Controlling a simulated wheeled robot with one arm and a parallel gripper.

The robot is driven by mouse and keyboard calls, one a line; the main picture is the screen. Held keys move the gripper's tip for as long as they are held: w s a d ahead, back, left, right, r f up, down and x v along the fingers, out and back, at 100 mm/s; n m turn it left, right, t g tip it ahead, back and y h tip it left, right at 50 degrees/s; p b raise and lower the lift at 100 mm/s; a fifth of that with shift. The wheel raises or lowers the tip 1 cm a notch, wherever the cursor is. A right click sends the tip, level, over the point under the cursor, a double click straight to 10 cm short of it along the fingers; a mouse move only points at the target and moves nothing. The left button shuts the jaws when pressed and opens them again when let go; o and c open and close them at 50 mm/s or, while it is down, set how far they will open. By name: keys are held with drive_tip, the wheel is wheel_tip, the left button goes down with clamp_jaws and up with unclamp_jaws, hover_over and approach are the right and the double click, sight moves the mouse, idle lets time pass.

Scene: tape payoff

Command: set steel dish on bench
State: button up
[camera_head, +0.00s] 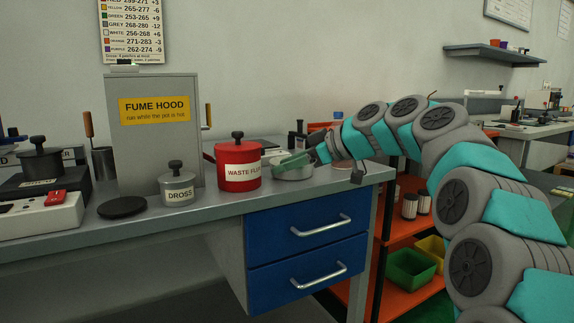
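The steel dish (293,174) is a shallow, round metal dish at the right end of the grey bench (335,184), just right of the red waste flux pot. It appears to rest on the bench top or be very close to it; I cannot tell if it touches. My gripper (292,161) reaches in from the right, with its green fingers over the dish and its far rim. The fingers overlap in this view, so I cannot tell whether they grip the rim or are apart.
The red waste flux pot (239,176) stands close left of the dish. The dross pot (179,188), a dark round lid (122,207) and the fume hood (154,158) are farther left. Dark bottles stand behind the dish. Blue drawers (307,227) are below; orange shelves (408,230) stand right.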

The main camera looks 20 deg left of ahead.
drive_tip(key=v, duration=1.2)
drive_tip(key=s+d+f+m+g+h, duration=0.1)
drive_tip(key=s+d+f+m+h, duration=0.3)
drive_tip(key=s+d+f, duration=0.5)
drive_tip(key=s+d+f+m+g+h, duration=0.1)
drive_tip(key=s+d+f+m+h, duration=0.3)
drive_tip(key=s+f, duration=1.3)
drive_tip(key=s+d+f+m+g+h, duration=0.2)
drive_tip(key=s+d+f+m+h, duration=0.2)
drive_tip(key=s+d+f+m, duration=0.6)
drive_tip(key=s+d+f, duration=0.3)
drive_tip(key=s+d, duration=0.1)
drive_tip(key=d, duration=0.1)
drive_tip(key=shift+d+f+h, duration=0.15)
drive_tip(key=shift+f+h, duration=0.05)
drive_tip(key=shift+h, duration=0.2)
